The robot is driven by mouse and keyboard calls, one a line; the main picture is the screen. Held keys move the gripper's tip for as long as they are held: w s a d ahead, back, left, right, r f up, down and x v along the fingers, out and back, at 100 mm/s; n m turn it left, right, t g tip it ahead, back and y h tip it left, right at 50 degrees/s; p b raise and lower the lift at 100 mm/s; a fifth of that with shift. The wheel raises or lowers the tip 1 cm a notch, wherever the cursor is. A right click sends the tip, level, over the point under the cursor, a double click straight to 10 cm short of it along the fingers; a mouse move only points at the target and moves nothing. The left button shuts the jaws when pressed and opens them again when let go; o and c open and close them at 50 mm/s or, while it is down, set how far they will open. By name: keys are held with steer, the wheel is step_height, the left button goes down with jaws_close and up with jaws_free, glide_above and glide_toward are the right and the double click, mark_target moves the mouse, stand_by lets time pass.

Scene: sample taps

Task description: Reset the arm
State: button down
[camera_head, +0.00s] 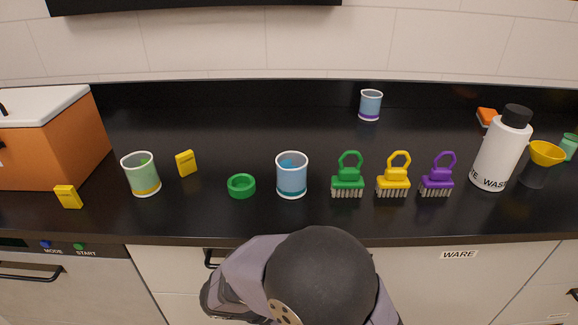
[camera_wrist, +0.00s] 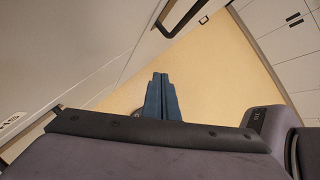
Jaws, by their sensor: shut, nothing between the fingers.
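My gripper (camera_wrist: 161,82) shows in the wrist view with its two dark blue fingers together and nothing between them. It points down toward the tan floor, in front of the white cabinet fronts. In the head view my arm is folded at the bottom middle, below the counter's front edge, and the fingers are hidden there. My arm touches nothing on the counter that I can see.
The black counter (camera_head: 230,222) holds a green cup (camera_head: 141,172), blue cups (camera_head: 292,174) (camera_head: 370,104), a green ring (camera_head: 241,186), green (camera_head: 347,181), yellow (camera_head: 393,181) and purple (camera_head: 436,181) brushes, and a white bottle (camera_head: 497,155). An orange box (camera_head: 60,145) stands left.

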steer(key=s+d+m+g+y, duration=0.2)
steer(key=s+d+m+y, duration=0.15)
steer(key=m, duration=0.95)
steer(key=s+d+m+g+y, duration=0.1)
steer(key=s+d+m+y, duration=0.3)
steer(key=m, duration=0.9)
step_height(320, 180, up, 22)
steer(key=w+d+m+y+p, duration=0.1)
steer(key=p, duration=2)
steer(key=shift+w+d+f, duration=0.15)
steer(key=shift+w+d, duration=0.05)
steer(key=shift+w, duration=0.1)
